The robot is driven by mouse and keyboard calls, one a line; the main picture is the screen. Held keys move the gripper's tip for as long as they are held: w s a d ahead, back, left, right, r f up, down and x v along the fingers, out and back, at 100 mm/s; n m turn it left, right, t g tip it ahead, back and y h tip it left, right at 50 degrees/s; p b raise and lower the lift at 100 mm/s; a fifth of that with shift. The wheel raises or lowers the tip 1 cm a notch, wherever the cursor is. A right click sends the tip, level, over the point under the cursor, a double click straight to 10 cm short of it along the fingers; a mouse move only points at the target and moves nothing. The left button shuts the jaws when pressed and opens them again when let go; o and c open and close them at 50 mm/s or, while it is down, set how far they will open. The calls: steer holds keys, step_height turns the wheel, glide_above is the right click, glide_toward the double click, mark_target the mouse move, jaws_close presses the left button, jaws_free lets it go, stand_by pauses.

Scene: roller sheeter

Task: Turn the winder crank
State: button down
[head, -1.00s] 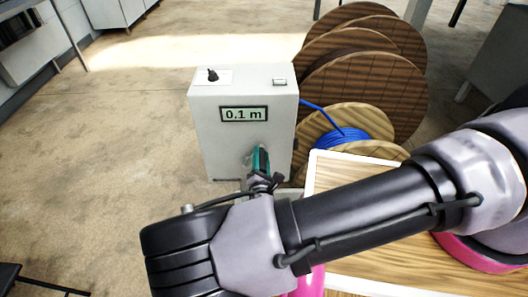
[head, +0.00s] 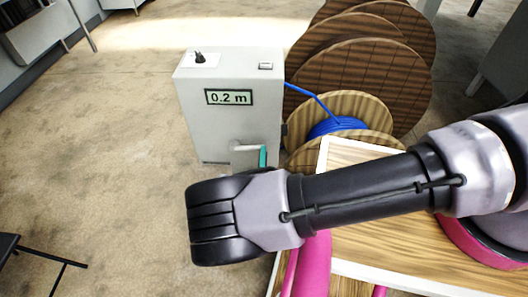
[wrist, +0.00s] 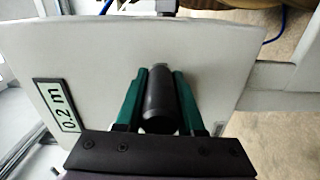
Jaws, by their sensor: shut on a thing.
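The winder is a pale grey box (head: 228,125) whose display (head: 229,97) reads 0.2 m. Its crank's metal arm (head: 246,149) shows low on the front face. In the wrist view the crank's black handle (wrist: 160,103) lies between the green fingers of my gripper (wrist: 160,76), which is shut on it. In the head view my arm covers most of the gripper. Only a bit of a green finger shows beside the crank, and the handle is hidden there.
A wooden spool with blue cable (head: 335,125) stands right of the box, and the cable runs to the box's side. Large wooden discs (head: 370,75) stand behind it. A white-edged wooden top (head: 370,245) lies beneath my arm. The floor at left is open.

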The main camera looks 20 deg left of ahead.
steer(key=shift+f+m, duration=1.25)
steer(key=shift+m, duration=0.05)
steer(key=c, duration=0.5)
jaws_free()
